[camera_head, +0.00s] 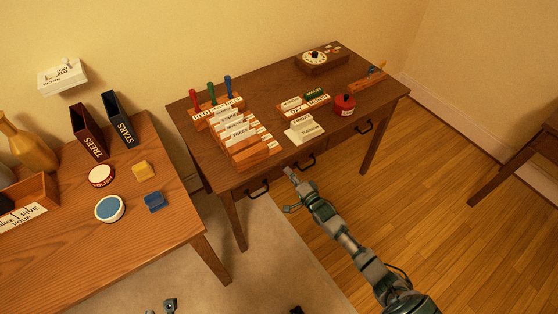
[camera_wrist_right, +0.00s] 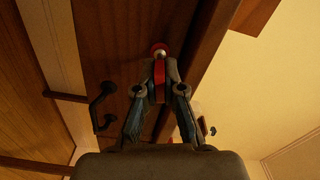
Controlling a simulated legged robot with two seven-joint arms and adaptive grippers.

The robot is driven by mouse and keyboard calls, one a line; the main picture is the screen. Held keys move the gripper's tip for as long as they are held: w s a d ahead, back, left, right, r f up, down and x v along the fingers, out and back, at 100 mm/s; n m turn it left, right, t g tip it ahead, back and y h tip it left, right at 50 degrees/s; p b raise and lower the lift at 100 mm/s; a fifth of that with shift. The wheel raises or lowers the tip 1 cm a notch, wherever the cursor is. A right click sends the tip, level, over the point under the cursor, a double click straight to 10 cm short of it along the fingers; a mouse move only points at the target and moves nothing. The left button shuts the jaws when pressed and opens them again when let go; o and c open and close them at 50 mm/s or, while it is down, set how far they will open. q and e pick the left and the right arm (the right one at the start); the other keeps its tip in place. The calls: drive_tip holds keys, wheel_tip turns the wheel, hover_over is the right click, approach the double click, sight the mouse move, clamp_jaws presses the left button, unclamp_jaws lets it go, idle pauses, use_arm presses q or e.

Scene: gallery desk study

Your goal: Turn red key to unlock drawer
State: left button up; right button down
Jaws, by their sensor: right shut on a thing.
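The red key (camera_wrist_right: 159,82) is between the two fingers of my right gripper (camera_wrist_right: 160,72) in the right wrist view. My right gripper is shut on it. The key's far end meets a small round lock (camera_wrist_right: 159,49) with a red rim on the wooden drawer front; how deep it sits I cannot tell. In the head view my right gripper (camera_head: 288,189) is at the front of the desk (camera_head: 285,165), and the key is hidden there. The drawers look shut. Dark parts at the head view's bottom edge may be my left gripper (camera_head: 170,305); its fingers are unclear.
A black drawer handle (camera_wrist_right: 101,106) is left of the key in the right wrist view. On the desk stand a card file (camera_head: 250,150), a red pot (camera_head: 344,104) and a dial box (camera_head: 318,61). A side table (camera_head: 175,225) is at left. Floor right of my arm is clear.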

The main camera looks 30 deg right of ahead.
drive_tip(key=shift+m, duration=1.5)
drive_tip(key=shift+f+m, duration=0.1)
drive_tip(key=shift+m, duration=0.9)
drive_tip(key=c, duration=0.7)
unclamp_jaws()
